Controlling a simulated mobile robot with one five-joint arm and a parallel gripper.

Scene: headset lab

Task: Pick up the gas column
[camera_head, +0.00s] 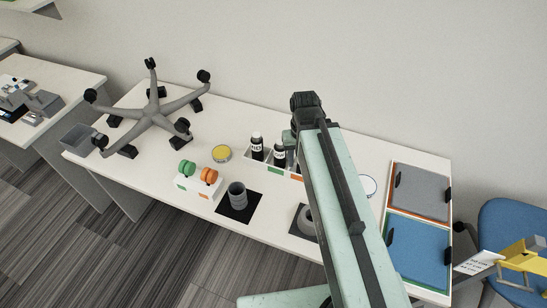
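I cannot pick out a gas column for certain. A grey ribbed cylinder (238,196) stands upright on a black square mat (234,213) near the table's front edge. A second grey round piece (305,222) sits on another dark mat, partly hidden by my arm. An upturned five-legged chair base with casters (152,117) lies on the left of the table. My pale green arm reaches up across the middle to a dark joint (305,102). My gripper's fingers do not show; the arm hides what lies behind it.
The white table (125,180) also bears orange and green knobs on a white block (196,188), a yellow-lidded tin (222,153), dark bottles (257,148), and grey (424,192) and blue (418,255) panels at right. A grey bin (78,139) is at left; a blue chair (510,225) stands right.

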